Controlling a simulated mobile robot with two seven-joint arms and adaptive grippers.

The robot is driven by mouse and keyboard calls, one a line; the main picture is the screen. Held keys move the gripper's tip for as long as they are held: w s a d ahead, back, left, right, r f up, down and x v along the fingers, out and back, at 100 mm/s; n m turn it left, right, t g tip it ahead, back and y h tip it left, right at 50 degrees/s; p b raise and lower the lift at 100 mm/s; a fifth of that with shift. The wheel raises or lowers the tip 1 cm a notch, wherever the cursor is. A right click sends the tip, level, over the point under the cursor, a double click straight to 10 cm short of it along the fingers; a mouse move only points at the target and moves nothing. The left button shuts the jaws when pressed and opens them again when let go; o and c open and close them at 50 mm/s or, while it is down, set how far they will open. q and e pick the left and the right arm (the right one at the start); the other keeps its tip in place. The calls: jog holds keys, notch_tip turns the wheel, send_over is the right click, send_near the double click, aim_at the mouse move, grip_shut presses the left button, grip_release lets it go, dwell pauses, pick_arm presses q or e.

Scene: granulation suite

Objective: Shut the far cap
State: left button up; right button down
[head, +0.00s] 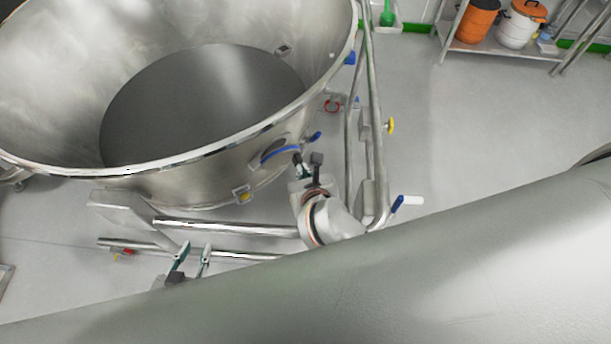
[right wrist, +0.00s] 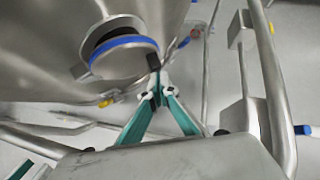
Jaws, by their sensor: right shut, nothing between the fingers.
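The round steel cap with a blue rim (right wrist: 125,45) is on the outer wall of the large steel vessel (head: 215,165). In the right wrist view it stands tilted away from its round port, with a gap visible behind. In the head view its blue edge (head: 281,152) shows below the vessel rim. My right gripper (head: 302,166) is shut and empty. Its fingertips (right wrist: 161,78) are at the cap's right edge, close to a dark tab (right wrist: 154,66); I cannot tell if they touch. My left gripper (head: 195,248) is open and empty, low at the left, away from the cap.
Steel frame tubes (head: 372,120) stand right of the vessel, with a blue-and-white handle (head: 405,202). A lower rail (head: 225,228) runs below the vessel. A shelf (head: 500,50) with orange and white drums is at the back right. Open floor (head: 470,130) lies between.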

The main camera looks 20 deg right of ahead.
pick_arm(q)
jog(key=shift+a+r, duration=0.1)
jog(key=shift+a, duration=0.1)
pick_arm(e)
jog(key=shift+w+d+r, duration=0.15)
jog(key=shift+w, duration=0.55)
jog(key=shift+w+d+r, duration=0.1)
jog(key=shift+w+r, duration=0.05)
jog(key=shift+w, duration=0.65)
pick_arm(q)
jog(key=shift+d, duration=0.1)
